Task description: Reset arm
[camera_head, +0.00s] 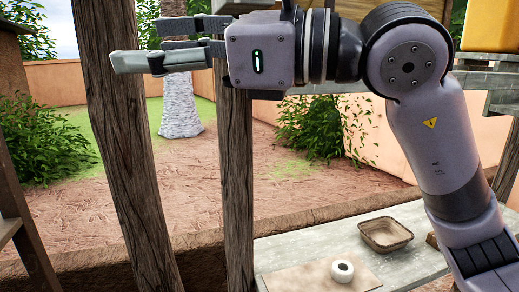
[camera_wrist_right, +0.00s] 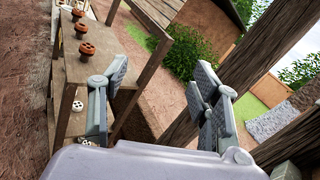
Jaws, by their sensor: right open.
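My right gripper (camera_head: 150,50) is raised high in the head view, its arm coming in from the right and its fingers pointing left. In the right wrist view the gripper (camera_wrist_right: 160,100) shows two grey fingers spread wide apart with nothing between them. It is open and empty, in front of the wooden posts in the head view. I cannot tell if it touches a post. My left gripper is in neither view.
A wooden post (camera_head: 120,140) and a thinner post (camera_head: 238,180) stand near the arm. Below, a table (camera_head: 290,250) holds a woven basket (camera_head: 386,234) and a white ring-shaped object (camera_head: 342,270) on a board. The right wrist view shows wooden shelves (camera_wrist_right: 85,70) with brown pieces (camera_wrist_right: 82,30).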

